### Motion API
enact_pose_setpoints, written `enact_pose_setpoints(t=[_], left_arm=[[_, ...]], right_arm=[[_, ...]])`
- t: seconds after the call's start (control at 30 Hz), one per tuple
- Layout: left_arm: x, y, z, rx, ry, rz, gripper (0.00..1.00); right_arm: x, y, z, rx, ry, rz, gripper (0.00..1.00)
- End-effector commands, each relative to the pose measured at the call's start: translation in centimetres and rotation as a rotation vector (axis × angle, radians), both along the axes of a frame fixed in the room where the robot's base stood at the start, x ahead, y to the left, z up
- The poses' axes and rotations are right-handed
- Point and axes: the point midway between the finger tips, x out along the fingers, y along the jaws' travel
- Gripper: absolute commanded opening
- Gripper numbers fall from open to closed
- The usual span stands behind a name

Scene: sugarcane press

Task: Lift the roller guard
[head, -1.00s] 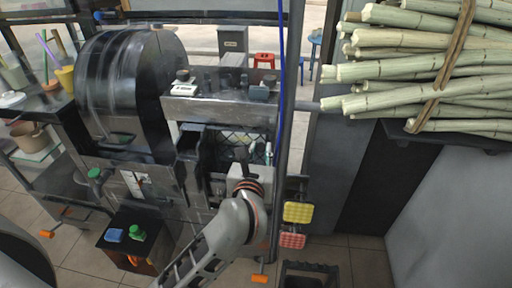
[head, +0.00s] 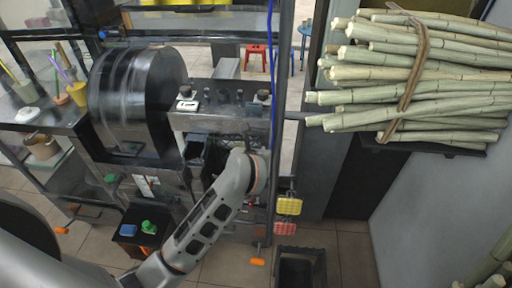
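The sugarcane press has a big black rounded drum cover (head: 128,100) at left and a grey control panel (head: 220,121) with knobs to its right. A black box-shaped part (head: 195,150) sits below the panel's left end. I cannot tell for certain which part is the roller guard; the area below the panel is largely covered by my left arm. That arm comes in from the lower left, its wrist in front of the press below the panel. My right gripper is out of view.
A tied bundle of sugarcane (head: 440,75) lies on a shelf at right.

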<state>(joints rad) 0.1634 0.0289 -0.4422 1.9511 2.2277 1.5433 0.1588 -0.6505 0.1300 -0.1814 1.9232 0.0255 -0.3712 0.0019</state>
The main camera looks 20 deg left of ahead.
Motion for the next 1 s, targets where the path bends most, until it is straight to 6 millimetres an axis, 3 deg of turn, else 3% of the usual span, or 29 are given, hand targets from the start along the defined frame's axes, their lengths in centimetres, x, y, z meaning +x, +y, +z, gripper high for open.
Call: enact_pose_setpoints(t=[0.47, 0.5, 0.57, 1.0], left_arm=[[-0.06, -0.01, -0.1, -0.003, 0.013, 0.0, 0.0], [-0.05, -0.02, -0.1, -0.003, 0.013, 0.001, 0.21], [-0.05, -0.01, -0.09, -0.003, 0.013, 0.0, 0.36], [-0.47, -0.16, 0.37, -0.003, 0.01, 0.0, 0.36]], right_arm=[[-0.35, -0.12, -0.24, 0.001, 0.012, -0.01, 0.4], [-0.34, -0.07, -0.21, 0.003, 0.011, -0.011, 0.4], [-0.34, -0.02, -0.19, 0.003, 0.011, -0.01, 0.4], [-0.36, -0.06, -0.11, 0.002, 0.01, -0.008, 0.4]])
